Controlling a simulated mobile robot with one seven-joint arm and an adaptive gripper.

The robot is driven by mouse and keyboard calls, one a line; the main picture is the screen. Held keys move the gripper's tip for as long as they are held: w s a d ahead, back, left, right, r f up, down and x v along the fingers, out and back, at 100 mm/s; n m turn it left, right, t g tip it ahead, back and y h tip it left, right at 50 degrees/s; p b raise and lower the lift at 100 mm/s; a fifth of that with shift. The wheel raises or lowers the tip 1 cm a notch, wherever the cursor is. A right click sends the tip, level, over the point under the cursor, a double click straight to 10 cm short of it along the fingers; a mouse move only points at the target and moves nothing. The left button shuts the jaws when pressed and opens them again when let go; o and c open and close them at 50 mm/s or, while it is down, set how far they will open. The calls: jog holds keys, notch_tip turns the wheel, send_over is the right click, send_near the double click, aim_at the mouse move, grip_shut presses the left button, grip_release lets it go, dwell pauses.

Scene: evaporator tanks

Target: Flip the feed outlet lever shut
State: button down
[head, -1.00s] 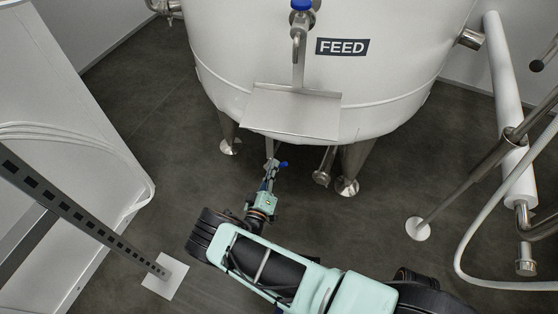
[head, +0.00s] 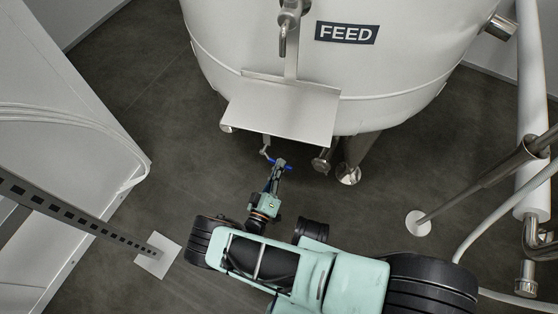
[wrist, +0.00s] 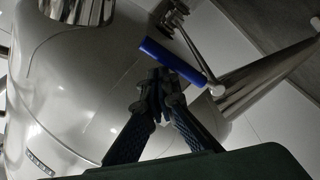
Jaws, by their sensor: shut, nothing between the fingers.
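The FEED tank (head: 410,75) is large and white, and its outlet pipe (head: 266,146) hangs below its front. The feed outlet lever (head: 288,167) is a small blue bar at this pipe, partly hidden behind my gripper (head: 279,163). In the wrist view the blue lever (wrist: 172,62) slants down to the right, just beyond my fingertips (wrist: 161,76). The fingers are shut with nothing between them. Their tips are at or very close to the lever's near side; I cannot tell whether they touch.
A metal shelf (head: 283,110) juts from the tank front above my gripper. Tank legs (head: 356,160) and a capped pipe (head: 322,162) stand to the right. A perforated post (head: 90,228) and white cabinet (head: 60,130) are at left. Dark floor (head: 160,100) lies open between.

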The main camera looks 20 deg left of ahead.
jog(key=shift+s+d+f, duration=0.1)
jog(key=shift+d+f, duration=0.2)
jog(key=shift+f, duration=0.35)
jog(key=shift+r, duration=0.15)
